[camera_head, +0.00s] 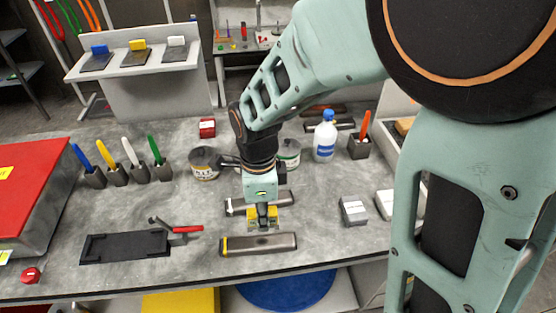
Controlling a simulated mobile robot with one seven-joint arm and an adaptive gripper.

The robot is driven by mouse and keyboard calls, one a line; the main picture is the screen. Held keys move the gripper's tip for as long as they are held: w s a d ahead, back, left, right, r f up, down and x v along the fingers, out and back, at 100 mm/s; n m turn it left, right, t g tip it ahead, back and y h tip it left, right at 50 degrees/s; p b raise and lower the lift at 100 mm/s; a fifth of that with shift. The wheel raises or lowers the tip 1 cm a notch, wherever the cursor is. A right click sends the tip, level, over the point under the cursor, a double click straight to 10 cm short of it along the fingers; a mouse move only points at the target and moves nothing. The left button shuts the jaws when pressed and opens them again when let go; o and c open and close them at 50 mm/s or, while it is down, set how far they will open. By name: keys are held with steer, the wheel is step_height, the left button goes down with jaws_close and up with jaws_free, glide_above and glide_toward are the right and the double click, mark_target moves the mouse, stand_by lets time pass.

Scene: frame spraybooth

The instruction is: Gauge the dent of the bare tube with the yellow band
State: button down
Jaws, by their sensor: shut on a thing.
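The bare tube with the yellow band (262,243) lies crosswise near the bench's front edge, its band at the left end. It is grey-brown and shiny; I cannot make out the dent. My gripper (262,217) points down just behind and above this tube, shut on a small yellow thing (252,223), which may be a gauge. The fingers hide part of it, and I cannot tell whether it touches the tube. A second tube with a white band (235,207) lies just behind, partly hidden by my gripper.
A black tray (125,247) and a red-handled clamp (186,229) lie left. Grey blocks (354,211) stand right. Behind are tins (205,163), a blue-capped bottle (325,137) and several coloured-handled tools in holders (116,174). A red case (32,190) fills the left edge.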

steer(key=shift+a+f, duration=0.1)
steer(key=shift+a, duration=0.35)
steer(key=shift+f+b, duration=2.45)
steer(key=shift+f, duration=0.9)
steer(key=shift+f+b, duration=0.6)
steer(key=c, duration=1.6)
jaws_free()
